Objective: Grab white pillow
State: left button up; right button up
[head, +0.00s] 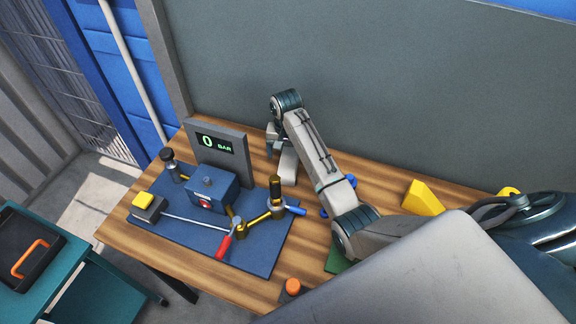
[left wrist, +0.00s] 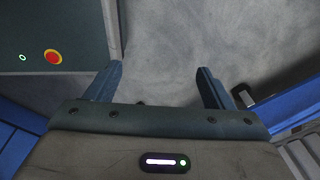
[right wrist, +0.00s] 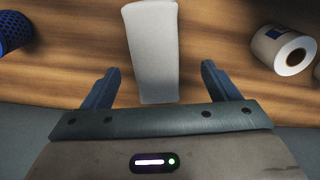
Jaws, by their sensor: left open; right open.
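A white, smooth, block-like pillow (right wrist: 153,50) lies on the wooden table in the right wrist view. In the head view a pale piece that looks like it (head: 287,166) shows just below my right gripper (head: 276,145), partly hidden by it. My right gripper (right wrist: 160,70) is open, and the pillow's near end appears between its two fingers; I cannot tell if they touch it. My left gripper (left wrist: 157,80) is open and empty over grey floor in the left wrist view, and is not seen in the head view.
A blue valve board (head: 185,232) with a gauge display (head: 215,143) stands left of the right gripper. A white roll (right wrist: 283,47) and a blue perforated thing (right wrist: 14,33) flank the pillow. A yellow wedge (head: 422,198) lies to the right. A grey wall (head: 400,80) rises behind.

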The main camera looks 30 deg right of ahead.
aim_at(289, 161)
jog(key=f, duration=0.4)
jog(key=shift+s+d+f, duration=0.1)
jog(key=shift+d+f, duration=0.1)
jog(key=shift+d, duration=0.15)
jog(key=shift+d+f, duration=0.1)
jog(key=shift+f, duration=0.35)
jog(key=shift+c, duration=1.3)
jog(key=c, duration=0.8)
pick_arm(q)
jog(key=shift+w+d, duration=0.35)
jog(key=shift+w, duration=0.05)
